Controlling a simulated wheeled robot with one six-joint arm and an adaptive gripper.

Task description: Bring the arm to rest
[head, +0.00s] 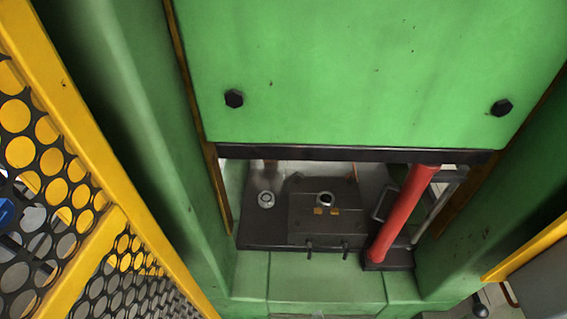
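Neither my arm nor my gripper can be made out in the head view, so I cannot see the arm's pose or whether the gripper holds anything. The view looks down at a green machine (370,60) with a large bolted front panel. Its lower edge is a dark bar above an open bay.
In the bay, a dark die block (310,222) sits on a dark plate (262,232). A red post (403,215) leans at the bay's right. A yellow perforated guard (75,95) stands at left. A yellow rail (525,247) and grey panel (535,280) are at lower right.

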